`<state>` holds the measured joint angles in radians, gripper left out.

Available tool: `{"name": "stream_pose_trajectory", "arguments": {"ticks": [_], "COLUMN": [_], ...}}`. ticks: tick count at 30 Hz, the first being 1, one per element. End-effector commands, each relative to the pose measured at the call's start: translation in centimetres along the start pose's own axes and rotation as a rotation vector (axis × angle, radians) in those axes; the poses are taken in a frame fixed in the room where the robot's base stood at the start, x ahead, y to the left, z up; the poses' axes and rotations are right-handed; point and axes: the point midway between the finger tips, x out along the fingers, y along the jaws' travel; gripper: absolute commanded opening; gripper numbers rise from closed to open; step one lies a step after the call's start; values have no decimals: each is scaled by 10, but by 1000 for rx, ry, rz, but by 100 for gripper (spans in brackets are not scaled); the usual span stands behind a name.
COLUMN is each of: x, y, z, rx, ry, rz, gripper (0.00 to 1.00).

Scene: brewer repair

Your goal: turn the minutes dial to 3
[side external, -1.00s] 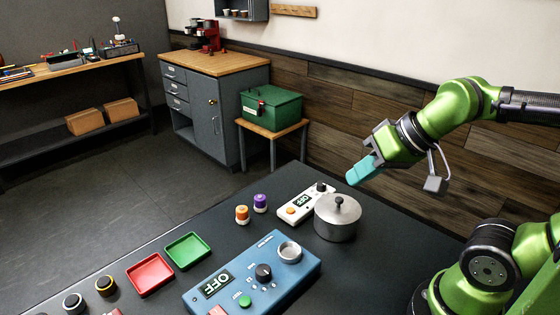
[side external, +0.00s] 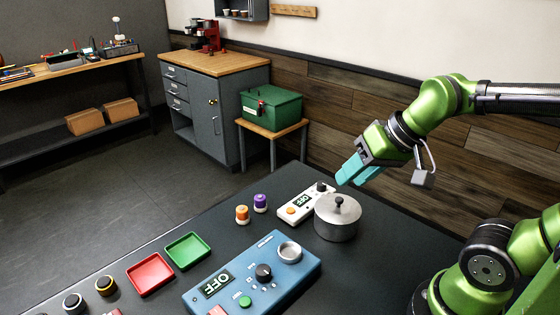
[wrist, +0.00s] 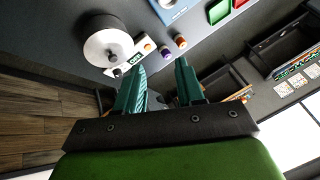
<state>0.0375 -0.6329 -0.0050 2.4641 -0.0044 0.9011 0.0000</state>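A blue control box (side external: 290,272) on the dark table has a black dial (side external: 263,272) with small marks around it, a screen reading OFF, a green button (side external: 245,301) and a round metal part. A smaller white unit (side external: 295,213) behind it has its own OFF screen, an orange button and a black knob (side external: 321,187). I cannot read which dial is labelled minutes. My gripper (side external: 349,172) is above the table's back edge, over the white unit's right end and apart from everything. In the wrist view my gripper (wrist: 160,67) has its teal fingers apart with nothing between them.
A lidded metal pot (side external: 338,218) stands right beside the white unit, below my gripper. Orange (side external: 242,215) and purple (side external: 260,203) knobs stand to the left. Red (side external: 150,274) and green (side external: 188,250) trays and several loose rings lie farther left.

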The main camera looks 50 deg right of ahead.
Motion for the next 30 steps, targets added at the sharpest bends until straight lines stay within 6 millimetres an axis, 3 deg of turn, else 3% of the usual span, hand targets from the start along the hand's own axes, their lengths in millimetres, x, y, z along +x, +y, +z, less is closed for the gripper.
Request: {"name": "stream_pose_trajectory", "arguments": {"ticks": [1, 3, 8, 12, 18, 21, 24, 30], "x": [7, 16, 41, 68, 107, 116, 111, 103], "y": [4, 9, 28, 54, 99, 112, 112, 108], "z": [-13, -35, -89, -134, -185, -204, -216, -216], "rx": [21, 17, -88, -238, -517, -673, -807, -941], "ry": [-27, -67, -182, -301, -482, -551, -577, -607], "rz": [27, 65, 140, 182, 183, 155, 125, 70], "gripper": [46, 57, 57, 57, 57, 57, 57, 57]}}
